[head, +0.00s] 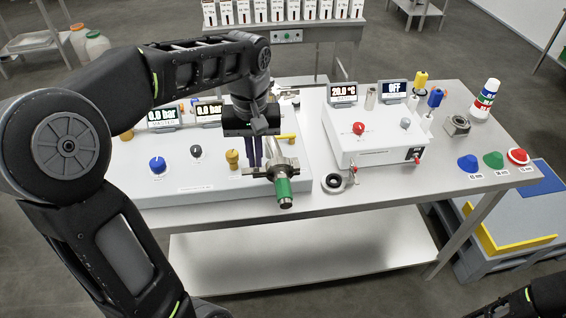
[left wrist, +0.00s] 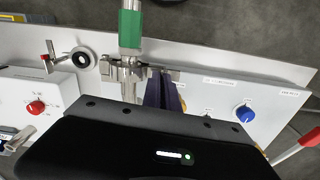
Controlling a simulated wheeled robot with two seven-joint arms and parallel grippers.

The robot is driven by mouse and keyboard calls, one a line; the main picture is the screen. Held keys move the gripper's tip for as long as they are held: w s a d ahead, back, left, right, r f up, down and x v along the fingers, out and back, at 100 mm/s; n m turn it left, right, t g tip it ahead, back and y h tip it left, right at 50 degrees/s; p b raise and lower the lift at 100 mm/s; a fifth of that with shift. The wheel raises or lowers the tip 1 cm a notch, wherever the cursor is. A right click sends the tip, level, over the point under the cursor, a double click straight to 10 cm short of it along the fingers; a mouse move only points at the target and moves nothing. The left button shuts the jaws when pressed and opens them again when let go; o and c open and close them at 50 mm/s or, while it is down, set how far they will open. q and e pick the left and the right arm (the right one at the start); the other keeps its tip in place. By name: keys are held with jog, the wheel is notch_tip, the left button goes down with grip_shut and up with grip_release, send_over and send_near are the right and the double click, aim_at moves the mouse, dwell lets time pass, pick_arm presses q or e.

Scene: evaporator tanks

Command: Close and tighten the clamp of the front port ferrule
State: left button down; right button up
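The front port (head: 275,155) is a metal pipe with a steel clamp (head: 277,172) around its joint and a green-banded end piece (head: 284,190) in front. In the left wrist view the clamp (left wrist: 125,69) spans the pipe below the green band (left wrist: 130,28), with an arm reaching toward my fingers. My left gripper (head: 252,164) points down at the clamp's left side. Its two dark fingers (left wrist: 165,76) are close together with tips at the clamp arm; whether they grip it is unclear. My right gripper is out of view.
A white control box (head: 372,140) stands right of the port, with a black ring (head: 333,182) by its front corner. Blue (head: 157,165) and yellow (head: 232,160) knobs sit on the grey panel to the left. Coloured cones (head: 493,160) stand at the table's right.

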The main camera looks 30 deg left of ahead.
pick_arm(q)
jog(key=shift+m, duration=0.6)
jog(key=shift+m, duration=1.1)
jog(key=shift+m+p, duration=0.35)
jog(key=shift+m, duration=0.75)
jog(key=shift+m, duration=0.7)
jog(key=c, duration=1.6)
grip_release()
jog(key=shift+o, duration=0.2)
